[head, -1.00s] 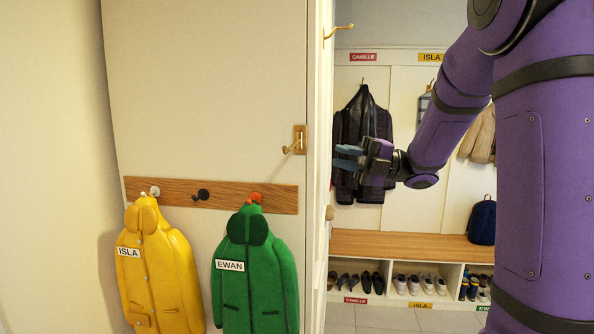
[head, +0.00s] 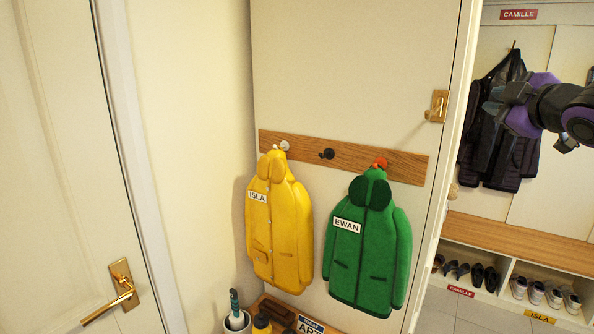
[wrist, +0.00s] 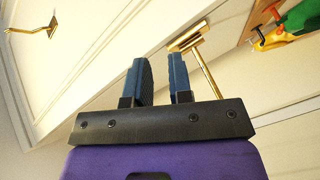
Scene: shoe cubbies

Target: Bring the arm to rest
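My gripper (head: 494,106) is at the right of the head view, raised in front of a dark jacket (head: 497,140) hanging under the CAMILLE label. The wrist view shows the two blue fingers of my gripper (wrist: 159,78) apart, with nothing between them. A brass handle (wrist: 200,62) shows just beyond the right finger in the wrist view; I cannot tell the distance between them. My arm enters from the right edge of the head view, and most of it is out of frame.
A yellow ISLA coat (head: 278,225) and a green EWAN coat (head: 366,245) hang on a wooden hook rail (head: 343,157). A white door with a brass handle (head: 122,290) is at left. Shoe cubbies (head: 508,270) and a bench (head: 520,240) stand at right.

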